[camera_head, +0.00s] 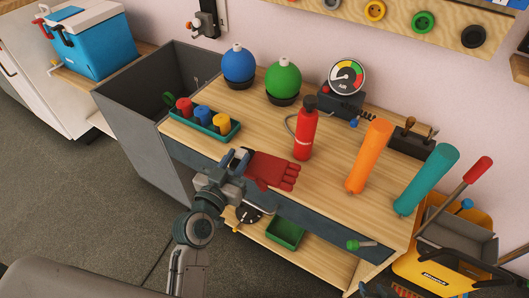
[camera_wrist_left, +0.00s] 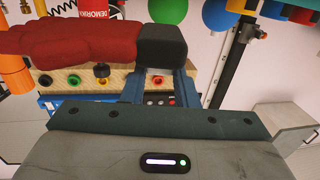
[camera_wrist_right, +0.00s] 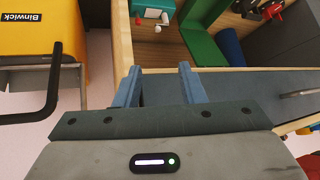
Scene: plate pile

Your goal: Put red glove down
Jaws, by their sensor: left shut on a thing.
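The red glove (camera_head: 272,171) shows in the head view over the front part of the wooden workbench (camera_head: 330,185), its fingers pointing right. My left gripper (camera_head: 238,163) is shut on the cuff end of the glove. In the left wrist view the glove (camera_wrist_left: 70,42) stretches to the left, with its dark cuff (camera_wrist_left: 162,45) between the fingers. I cannot tell whether the glove touches the bench top. My right gripper (camera_wrist_right: 160,85) shows only in the right wrist view; its fingers are apart with nothing between them.
A green tray (camera_head: 205,131) with several coloured items sits left of the glove. Blue (camera_head: 238,65) and green (camera_head: 284,79) balls are behind. A yellow cart (camera_head: 440,270) stands at the right.

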